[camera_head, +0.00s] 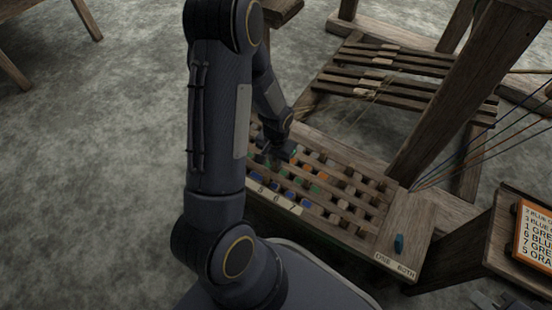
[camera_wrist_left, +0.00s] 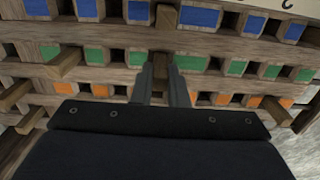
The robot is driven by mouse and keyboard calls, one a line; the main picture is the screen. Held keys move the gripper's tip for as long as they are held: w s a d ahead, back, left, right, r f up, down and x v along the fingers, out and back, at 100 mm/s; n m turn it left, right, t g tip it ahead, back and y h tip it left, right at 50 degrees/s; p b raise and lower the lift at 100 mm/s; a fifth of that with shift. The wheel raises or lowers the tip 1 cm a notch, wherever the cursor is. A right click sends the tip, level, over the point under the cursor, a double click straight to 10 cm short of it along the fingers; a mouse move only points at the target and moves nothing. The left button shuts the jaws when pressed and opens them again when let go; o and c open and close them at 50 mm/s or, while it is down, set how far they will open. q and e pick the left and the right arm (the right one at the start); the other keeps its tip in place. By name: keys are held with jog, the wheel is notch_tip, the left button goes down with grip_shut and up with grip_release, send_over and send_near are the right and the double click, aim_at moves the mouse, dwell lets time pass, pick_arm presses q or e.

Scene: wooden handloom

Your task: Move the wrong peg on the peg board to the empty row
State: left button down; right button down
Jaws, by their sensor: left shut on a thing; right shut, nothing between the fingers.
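The wooden peg board (camera_head: 345,215) lies in the middle of the head view, a lattice with blue, green and orange squares in its openings. My left gripper (camera_head: 274,155) is down at its far left part. In the left wrist view my left gripper (camera_wrist_left: 163,88) is shut on a wooden peg (camera_wrist_left: 160,64) in the green row; the fingers hide much of it. Plain wooden pegs stick out elsewhere, such as one at the left (camera_wrist_left: 64,62) and one by the blue row (camera_wrist_left: 165,16).
A blue piece (camera_head: 398,244) stands on the board's right end block, above a lettered label (camera_head: 395,265). An orange-framed list card (camera_head: 535,240) stands at the right. Loom posts (camera_head: 445,90) and coloured threads (camera_head: 480,150) rise behind the board. Bare floor (camera_head: 90,190) lies left.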

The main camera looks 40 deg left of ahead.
pick_arm(q)
jog(key=shift+f, duration=0.45)
jog(key=c, duration=1.3)
grip_release()
jog(key=shift+c, duration=0.2)
jog(key=shift+r, duration=0.1)
notch_tip(320, 180, up, 7)
jog(key=p, duration=0.3)
jog(key=shift+r+p, duration=0.3)
jog(key=shift+r, duration=0.1)
